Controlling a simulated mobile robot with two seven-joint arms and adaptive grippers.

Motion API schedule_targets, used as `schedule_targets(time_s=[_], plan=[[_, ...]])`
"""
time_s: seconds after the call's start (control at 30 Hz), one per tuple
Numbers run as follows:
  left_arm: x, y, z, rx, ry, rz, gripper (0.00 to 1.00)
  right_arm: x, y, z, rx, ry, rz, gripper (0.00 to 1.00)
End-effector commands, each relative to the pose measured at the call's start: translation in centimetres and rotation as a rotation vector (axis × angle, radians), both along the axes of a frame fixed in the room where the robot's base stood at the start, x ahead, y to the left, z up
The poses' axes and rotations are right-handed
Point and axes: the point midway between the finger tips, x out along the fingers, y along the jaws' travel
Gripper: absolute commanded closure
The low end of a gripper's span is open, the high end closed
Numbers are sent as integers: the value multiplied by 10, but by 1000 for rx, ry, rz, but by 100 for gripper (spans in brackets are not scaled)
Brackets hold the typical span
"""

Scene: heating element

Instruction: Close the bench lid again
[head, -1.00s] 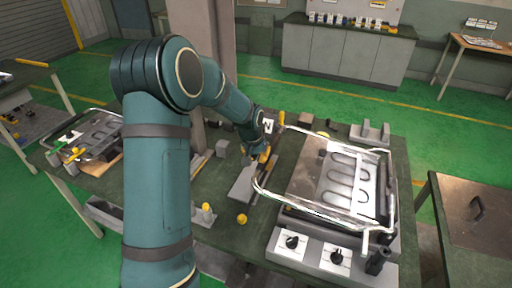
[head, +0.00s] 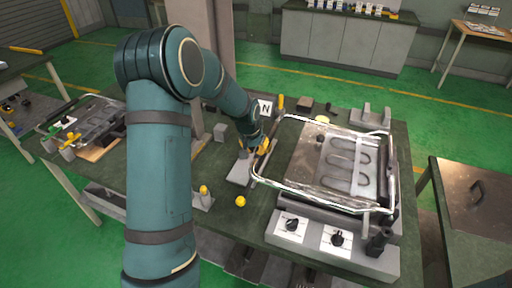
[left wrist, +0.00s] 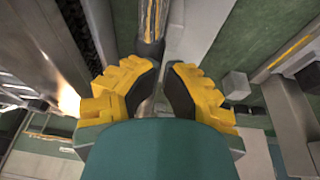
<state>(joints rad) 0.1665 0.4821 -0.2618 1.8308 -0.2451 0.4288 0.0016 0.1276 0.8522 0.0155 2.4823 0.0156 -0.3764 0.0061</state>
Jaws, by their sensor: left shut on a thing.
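The bench unit (head: 318,258) stands on the dark worktable in the head view. Its lid frame is a bent silver tube (head: 325,194) running around a plate with a looped heating element (head: 348,165). My left gripper (head: 262,147) is at the left side of this frame, shut on the tube. In the left wrist view, the yellow fingers (left wrist: 155,95) stand on both sides of the silver tube (left wrist: 147,100). The frame's left side looks raised above the table. The exact finger contact is partly hidden. My right gripper is out of view.
Two black knobs (head: 337,239) sit on the unit's front. A yellow ball (head: 240,201), a yellow-topped post (head: 204,197) and a grey block (head: 220,132) stand to the left. A second bench unit (head: 90,125) is at the far left. A brown-topped table (head: 455,205) stands at the right.

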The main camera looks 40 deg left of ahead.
Motion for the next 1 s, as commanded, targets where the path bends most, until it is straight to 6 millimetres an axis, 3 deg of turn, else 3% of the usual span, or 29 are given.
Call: schedule_targets(time_s=[0.03, 0.3, 0.47, 0.7, 1.0], plan=[[-5, 2, -8, -2, 16, 4, 100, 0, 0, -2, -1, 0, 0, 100], [-7, 2, -10, -2, 26, 4, 100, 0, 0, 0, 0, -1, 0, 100], [-7, 3, -2, -2, 25, 4, 100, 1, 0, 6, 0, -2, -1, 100], [1, 4, 45, 2, 6, 1, 100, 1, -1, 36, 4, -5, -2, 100], [-17, 6, 104, 2, -3, 0, 100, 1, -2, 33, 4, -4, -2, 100]])
